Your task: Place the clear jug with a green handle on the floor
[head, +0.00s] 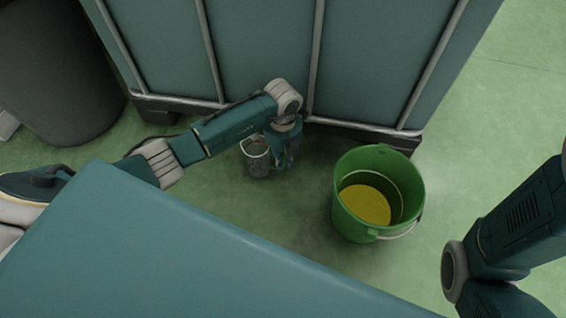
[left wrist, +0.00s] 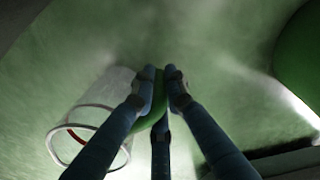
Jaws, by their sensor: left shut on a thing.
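The clear jug (head: 257,160) is low down by the floor in the head view, to the left of the green bucket. In the left wrist view the jug (left wrist: 97,105) shows its round rim at lower left, and its green handle (left wrist: 150,116) is between my fingers. My left gripper (head: 284,158) is shut on that handle; it also shows in the left wrist view (left wrist: 162,74). I cannot tell whether the jug's base touches the floor (head: 290,215). My right arm shows at the right edge, but its gripper is out of view.
A green bucket (head: 345,213) with yellow liquid stands on the floor to the right of the jug. A large teal tank (head: 365,60) in a metal frame stands behind. A dark grey bin (head: 60,70) is at upper left. Some floor before the jug is clear.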

